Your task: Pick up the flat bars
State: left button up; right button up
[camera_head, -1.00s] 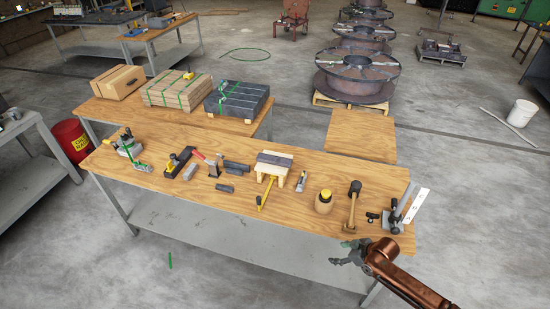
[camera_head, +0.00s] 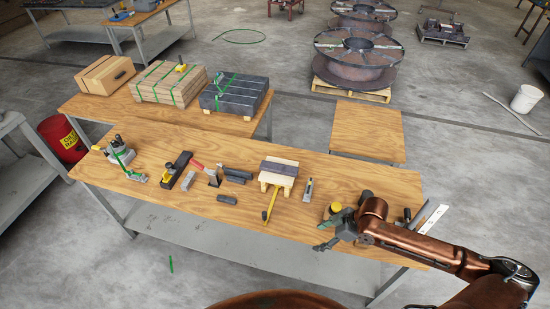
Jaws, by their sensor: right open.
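Several short dark grey bars (camera_head: 237,175) lie flat on the front wooden table, beside the red-handled tool. One of them lies apart, closer to the front edge (camera_head: 227,199). Another dark flat bar (camera_head: 279,167) rests on a small wooden stand. A strapped stack of dark grey bars (camera_head: 236,94) sits on the back table. My right gripper (camera_head: 328,231) is open and empty over the front right part of the table, to the right of these bars. It partly hides the yellow-topped container and the mallet. My left gripper is not in view.
A yellow-handled tool (camera_head: 270,206) and a small grey tool (camera_head: 308,190) lie between the bars and my right gripper. A green-handled tool (camera_head: 122,155) stands at the table's left. The table's front left strip is bare. Steel reels (camera_head: 356,60) stand behind.

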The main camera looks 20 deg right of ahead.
aim_at(269, 167)
jog(key=i, duration=1.35)
